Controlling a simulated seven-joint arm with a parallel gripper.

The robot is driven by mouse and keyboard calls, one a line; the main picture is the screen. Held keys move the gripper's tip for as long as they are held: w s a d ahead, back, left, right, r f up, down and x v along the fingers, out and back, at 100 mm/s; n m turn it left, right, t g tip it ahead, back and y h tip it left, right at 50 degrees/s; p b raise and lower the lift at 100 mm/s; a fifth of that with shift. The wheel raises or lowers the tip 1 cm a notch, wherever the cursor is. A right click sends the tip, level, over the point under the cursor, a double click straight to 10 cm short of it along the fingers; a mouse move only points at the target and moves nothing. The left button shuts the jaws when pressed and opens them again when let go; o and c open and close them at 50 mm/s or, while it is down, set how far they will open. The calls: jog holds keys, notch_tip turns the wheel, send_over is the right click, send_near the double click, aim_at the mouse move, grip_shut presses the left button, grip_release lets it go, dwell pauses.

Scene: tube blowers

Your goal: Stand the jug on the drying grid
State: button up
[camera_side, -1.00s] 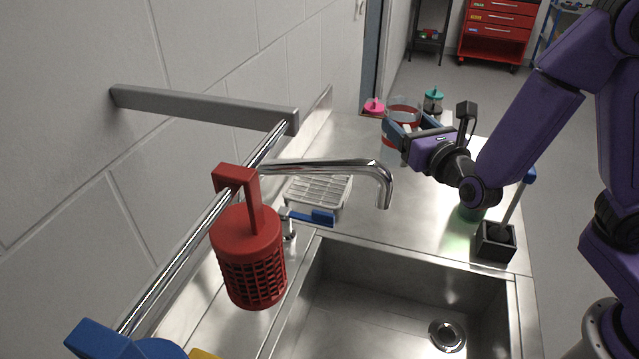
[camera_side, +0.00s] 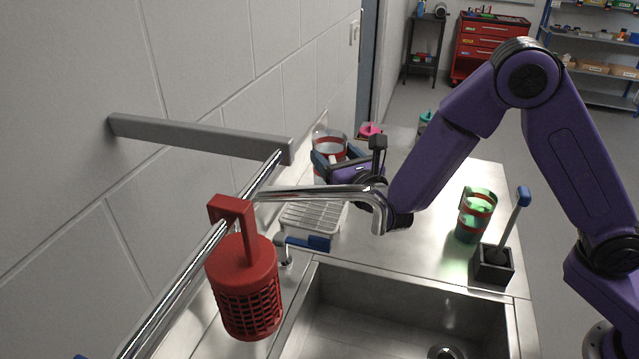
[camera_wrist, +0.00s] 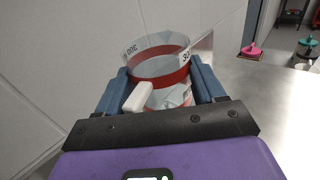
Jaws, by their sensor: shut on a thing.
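The jug (camera_side: 330,139) is clear with a red band and a white handle. My gripper (camera_side: 329,160) is shut on it from both sides, near the wall. In the wrist view, the jug (camera_wrist: 160,66) sits upright between the blue fingers (camera_wrist: 161,84), its handle toward my wrist. The drying grid (camera_side: 309,217) is a pale ribbed tray on the counter, partly behind the tap. The jug appears beyond the grid's far end in the side view; its base is hidden and its height above the counter is hard to tell.
The curved tap (camera_side: 320,193) and its blue lever (camera_side: 308,242) stand in front of the grid. A red basket (camera_side: 246,285) hangs on the wall rail. A green cup (camera_side: 475,215) and a brush holder (camera_side: 494,264) stand at right. The sink (camera_side: 400,310) is in front.

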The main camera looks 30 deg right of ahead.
aim_at(321, 184)
jog(key=w+f, duration=0.1)
jog(key=w+a+f, duration=0.1)
jog(key=f, duration=0.1)
jog(key=w+f, duration=0.1)
jog(key=f, duration=0.1)
jog(key=shift+w+a, duration=0.2)
jog(key=shift+w, duration=0.15)
jog(key=shift+w+f, duration=0.15)
jog(key=shift+f, duration=1.55)
jog(key=shift+f, duration=0.15)
jog(key=o, duration=1.4)
jog(key=shift+s+a, duration=0.1)
jog(key=shift+s, duration=0.2)
jog(key=shift+s+r, duration=0.2)
jog(key=shift+s, duration=2.3)
